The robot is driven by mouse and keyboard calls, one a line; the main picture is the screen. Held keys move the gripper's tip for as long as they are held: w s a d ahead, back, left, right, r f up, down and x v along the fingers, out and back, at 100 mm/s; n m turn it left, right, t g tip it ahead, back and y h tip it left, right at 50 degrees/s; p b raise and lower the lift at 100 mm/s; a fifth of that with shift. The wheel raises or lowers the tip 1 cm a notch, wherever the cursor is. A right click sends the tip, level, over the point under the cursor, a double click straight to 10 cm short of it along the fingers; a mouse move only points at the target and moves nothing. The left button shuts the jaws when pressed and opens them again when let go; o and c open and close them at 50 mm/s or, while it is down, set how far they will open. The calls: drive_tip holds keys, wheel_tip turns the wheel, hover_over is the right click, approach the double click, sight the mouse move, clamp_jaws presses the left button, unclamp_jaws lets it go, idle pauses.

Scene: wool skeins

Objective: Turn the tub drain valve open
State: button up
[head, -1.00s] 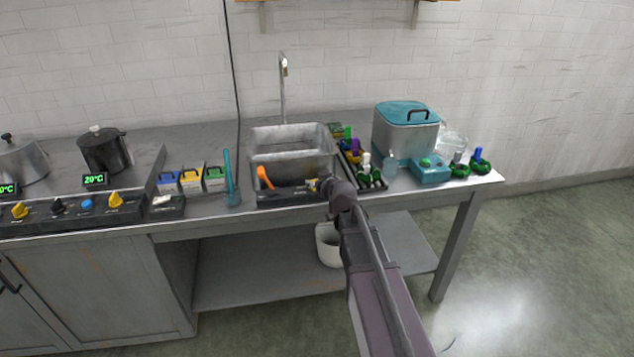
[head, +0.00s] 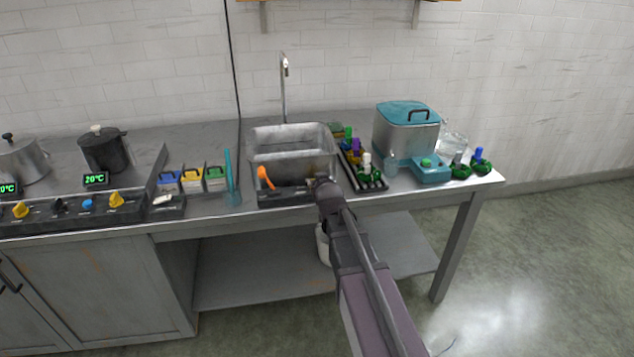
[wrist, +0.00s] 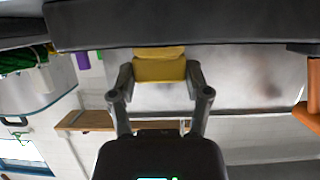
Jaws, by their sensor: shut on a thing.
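The yellow drain valve handle (wrist: 160,66) shows in the wrist view at the top middle, between the two fingers of my gripper (wrist: 159,80). My gripper is shut on it. In the head view my gripper (head: 316,184) is at the right part of the sink's front panel, and the valve handle is mostly hidden there. The metal sink tub (head: 291,136) stands open behind the panel. How far the valve is turned cannot be told.
An orange lever (head: 265,177) sticks up left of my gripper; it also shows at the wrist view's right edge (wrist: 314,88). A black rack with bottles (head: 372,182) stands close on the right. A white bucket (head: 322,243) is below the counter.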

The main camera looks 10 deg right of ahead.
idle(0.3)
drive_tip(key=o, duration=0.9)
drive_tip(key=shift+w+d+n+g+y, duration=0.1)
drive_tip(key=shift+n+g+y, duration=0.1)
drive_tip(key=shift+n+y, duration=0.95)
drive_tip(key=shift+d+n+g+y, duration=0.1)
drive_tip(key=shift+n+g+y, duration=0.1)
drive_tip(key=shift+n+y, duration=0.9)
drive_tip(key=shift+w+d+n+g+y, duration=0.1)
drive_tip(key=shift+n+g+y, duration=0.75)
drive_tip(key=shift+n+y, duration=0.5)
drive_tip(key=shift+w+n+g+y, duration=0.1)
drive_tip(key=shift+n+g+y, duration=0.75)
drive_tip(key=shift+n+y, duration=0.4)
drive_tip(key=p+v, duration=0.5)
drive_tip(key=v, duration=0.9)
drive_tip(key=s+a+f+m+g+h+p, duration=0.1)
drive_tip(key=s+a+m+g+h+p, duration=0.25)
drive_tip(key=s+a+g+p, duration=0.4)
drive_tip(key=shift+s+a+r+m+g+h+p, duration=0.4)
drive_tip(key=shift+s+m+h+p, duration=0.65)
drive_tip(key=shift+s, duration=1.05)
drive_tip(key=shift+s+a+r+m+g+h+p, duration=0.4)
drive_tip(key=shift+s+m+h+p, duration=0.6)
drive_tip(key=shift+s, duration=1.1)
drive_tip(key=shift+s+a+r+m+g+h+p, duration=0.15)
drive_tip(key=shift+s+a+r+m+h+p, duration=0.35)
drive_tip(key=shift+s+m+h+p, duration=1.1)
